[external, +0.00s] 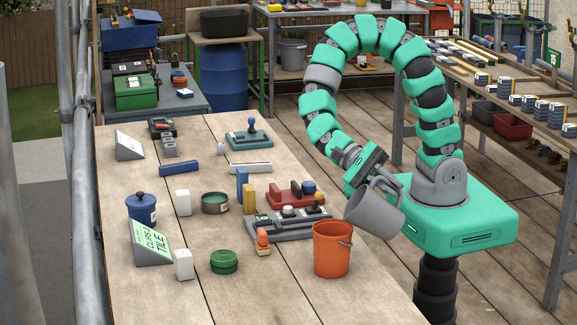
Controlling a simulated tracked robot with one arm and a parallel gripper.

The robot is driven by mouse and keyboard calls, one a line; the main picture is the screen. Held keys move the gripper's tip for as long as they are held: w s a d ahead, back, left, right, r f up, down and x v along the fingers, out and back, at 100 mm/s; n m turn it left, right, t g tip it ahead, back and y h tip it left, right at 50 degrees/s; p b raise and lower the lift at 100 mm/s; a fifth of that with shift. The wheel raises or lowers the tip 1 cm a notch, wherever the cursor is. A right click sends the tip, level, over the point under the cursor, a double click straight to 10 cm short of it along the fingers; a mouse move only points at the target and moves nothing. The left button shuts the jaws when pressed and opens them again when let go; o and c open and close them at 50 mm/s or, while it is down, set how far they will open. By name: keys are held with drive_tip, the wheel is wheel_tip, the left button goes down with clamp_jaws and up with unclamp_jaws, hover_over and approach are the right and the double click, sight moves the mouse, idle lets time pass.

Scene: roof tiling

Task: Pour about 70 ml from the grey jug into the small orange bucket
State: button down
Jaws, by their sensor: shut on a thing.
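The small orange bucket (332,252) stands upright on the wooden table near its right edge, with its thin handle hanging at the right side. The grey jug (373,212) is held up by my gripper (372,178), which is shut on it near the handle side. I cannot see any liquid stream, and the insides of jug and bucket are hidden.
A grey tray with knobs (292,223) and a red block tray (297,194) lie behind the bucket. The table's front right is clear.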

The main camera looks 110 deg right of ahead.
sight(380, 177)
drive_tip(key=shift+w+d+r+m+g+y+b, duration=0.1)
drive_tip(key=shift+w+r+m+g+y+b, duration=0.3)
drive_tip(key=shift+r, duration=0.3)
drive_tip(key=shift+w+r, duration=0.1)
drive_tip(key=shift+w+d+m+g+y+b, duration=0.3)
drive_tip(key=shift+w+m+g+y+b, duration=0.15)
drive_tip(key=shift+b, duration=0.35)
drive_tip(key=shift+d, duration=0.15)
drive_tip(key=shift+w+d+y, duration=0.2)
drive_tip(key=shift+y, duration=0.05)
drive_tip(key=shift+w+d+r+m+g+y+p, duration=0.25)
drive_tip(key=shift+w+m+p, duration=0.15)
drive_tip(key=shift+p, duration=0.6)
drive_tip(key=shift+w+d+r+m+g+y+p, duration=0.2)
drive_tip(key=shift+w+p, duration=0.3)
drive_tip(key=shift+p, duration=0.45)
drive_tip(key=shift+f, duration=0.1)
